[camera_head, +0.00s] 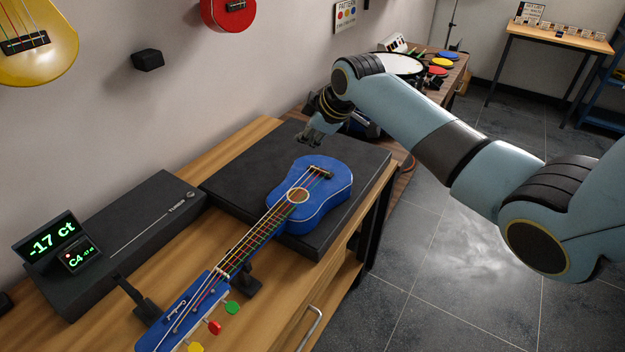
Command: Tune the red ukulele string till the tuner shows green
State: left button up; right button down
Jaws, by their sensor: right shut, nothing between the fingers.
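A blue ukulele (333,188) lies with its body on a black pad and its neck toward the lower left. Coloured strings run along it; I cannot follow the red one clearly over its whole length. At the headstock (190,313) are a green peg (232,308), a red peg (215,327) and a yellow peg (195,347), partly cut by the lower edge. The tuner display (54,241) reads -17 ct in green, and a small screen (80,258) reads C4. My right gripper (308,139) is shut and empty, above the pad behind the body, away from the pegs.
The black pad (235,180) and a long black tuner box (150,222) lie on the wooden bench (245,139). Black neck supports stand under the neck. A yellow ukulele (35,65) and a red one (228,12) hang on the wall. A drum stands farther back.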

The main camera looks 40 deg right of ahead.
jog(key=b, duration=0.8)
send_over(303, 176)
jog(key=s, duration=0.2)
jog(key=f, duration=0.7)
jog(key=shift+s+d+f, duration=0.1)
jog(key=shift+s+f, duration=0.05)
jog(key=shift+s, duration=0.05)
jog(key=shift+f, duration=0.75)
jog(key=shift+f, duration=0.4)
jog(key=shift+f, duration=0.3)
jog(key=shift+r+p, duration=0.6)
jog(key=shift+r, duration=0.15)
